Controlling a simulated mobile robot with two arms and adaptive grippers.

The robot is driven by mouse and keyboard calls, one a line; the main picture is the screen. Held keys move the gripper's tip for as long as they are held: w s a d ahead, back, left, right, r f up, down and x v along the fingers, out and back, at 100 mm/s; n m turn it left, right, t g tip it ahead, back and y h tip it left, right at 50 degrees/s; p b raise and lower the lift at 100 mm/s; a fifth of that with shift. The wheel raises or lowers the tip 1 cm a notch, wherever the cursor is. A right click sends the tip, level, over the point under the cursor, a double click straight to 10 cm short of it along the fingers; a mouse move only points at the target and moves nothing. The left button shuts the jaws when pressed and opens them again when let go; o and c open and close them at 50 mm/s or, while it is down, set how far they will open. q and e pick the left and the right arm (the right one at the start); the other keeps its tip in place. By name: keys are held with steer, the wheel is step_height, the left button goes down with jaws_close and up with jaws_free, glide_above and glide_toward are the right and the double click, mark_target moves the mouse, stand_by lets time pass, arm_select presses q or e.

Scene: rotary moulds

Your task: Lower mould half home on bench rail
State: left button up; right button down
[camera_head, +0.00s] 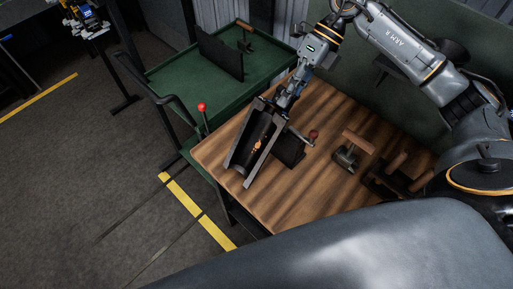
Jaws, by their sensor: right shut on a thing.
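The mould half (238,163), a dark trough with pale grey long edges and small orange spots inside, lies at the left part of the wooden bench (305,200). It slants from upper right to lower left. My right gripper (279,104) is shut at its upper end. I cannot tell whether the mould half touches the bench or hangs just above it. A dark block (289,152) with a red-knobbed lever (313,134) stands right beside it. No rail shows clearly; the mould half may hide it. My left gripper is not in view.
A clamp-like tool with a wooden handle (358,142) and other wooden-handled pieces (397,163) stand at the bench's right. A green cart (175,75) carries a dark upright plate (220,54). A red-topped lever (202,107) stands near the bench's left edge. The bench front is clear.

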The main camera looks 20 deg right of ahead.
steer(key=shift+w+r, duration=0.15)
steer(key=shift+r, duration=0.3)
steer(key=shift+d+r+p, duration=0.1)
steer(key=shift+r+p, duration=0.75)
steer(key=shift+r, duration=0.3)
steer(key=shift+r+p, duration=1)
steer(key=shift+r, duration=0.65)
steer(key=shift+f, duration=0.1)
